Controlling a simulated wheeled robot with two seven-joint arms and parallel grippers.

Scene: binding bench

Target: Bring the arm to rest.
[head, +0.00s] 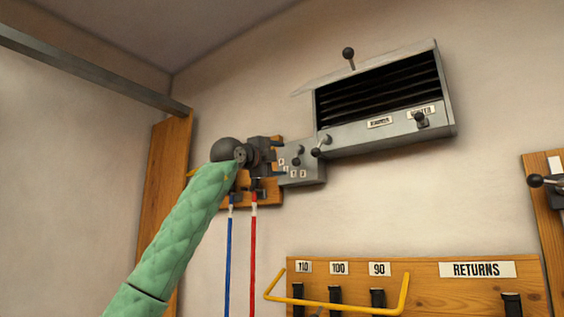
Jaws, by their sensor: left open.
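My left arm (182,235), in a pale green quilted sleeve, reaches up from the lower left. Its dark left gripper (279,157) is open, in front of the wall beside a small grey control box (304,172) with a black-knobbed lever (318,152). I see nothing held between the fingers. The gripper and wrist hide part of the small wooden backing board (269,192) behind them. Whether the fingers touch the box or board, I cannot tell. My right gripper is not in view.
A grey louvred wall unit (445,132) hangs at upper right, with knobbed levers. Blue (229,255) and red (253,260) hoses hang below the gripper. A wooden rack (440,295) labelled RETURNS has a yellow bar (335,304) in front. A wooden post (163,190) stands left. Bare wall lies between.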

